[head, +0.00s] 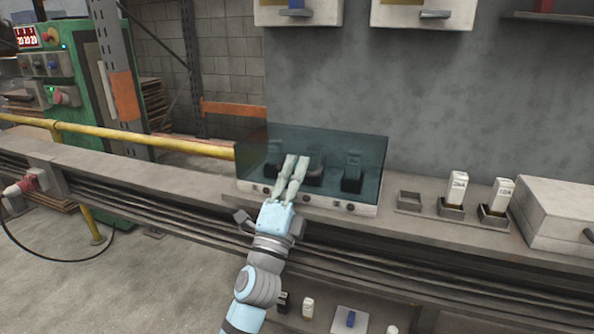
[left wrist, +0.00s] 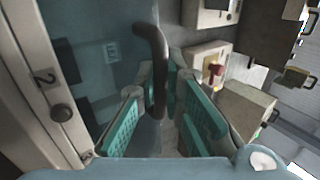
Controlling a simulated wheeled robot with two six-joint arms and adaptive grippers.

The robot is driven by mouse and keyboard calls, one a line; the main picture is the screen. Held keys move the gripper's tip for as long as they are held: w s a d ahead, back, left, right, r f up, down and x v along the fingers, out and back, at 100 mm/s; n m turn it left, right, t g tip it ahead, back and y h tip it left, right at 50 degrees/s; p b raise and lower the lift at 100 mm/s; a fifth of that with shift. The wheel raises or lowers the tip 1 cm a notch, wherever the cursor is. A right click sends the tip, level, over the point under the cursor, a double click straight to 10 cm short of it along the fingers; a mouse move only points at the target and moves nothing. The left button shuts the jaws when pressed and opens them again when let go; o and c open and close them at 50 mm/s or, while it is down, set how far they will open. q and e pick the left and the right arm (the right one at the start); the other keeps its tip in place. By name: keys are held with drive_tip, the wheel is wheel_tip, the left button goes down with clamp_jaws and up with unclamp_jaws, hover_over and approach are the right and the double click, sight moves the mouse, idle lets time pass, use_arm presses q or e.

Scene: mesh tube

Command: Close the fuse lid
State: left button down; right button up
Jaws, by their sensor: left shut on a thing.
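The fuse box (head: 318,201) is a light grey unit on the ledge, with a teal see-through lid (head: 371,147) over dark fuse holders. I cannot tell whether the lid lies fully down on the box. My left gripper (head: 296,160) reaches up to the lid from the front. In the left wrist view its green-padded fingers (left wrist: 163,85) are shut around a dark curved handle (left wrist: 150,38), partly hidden between them. The box's front strip, with the number 2 and a round knob (left wrist: 62,113), shows at left there. My right gripper is not in view.
Two white fuses (head: 457,187) (head: 501,193) stand in holders right of the box, beside an empty holder (head: 410,200). A light grey box (head: 557,218) stands at far right. A yellow rail (head: 150,139) runs at left. A grey wall rises behind.

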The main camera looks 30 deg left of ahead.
use_arm(q)
drive_tip(key=shift+f, duration=0.25)
drive_tip(key=c, duration=2)
unclamp_jaws()
drive_tip(key=shift+o, duration=0.2)
drive_tip(key=v, duration=1.2)
drive_tip(key=shift+r, duration=0.1)
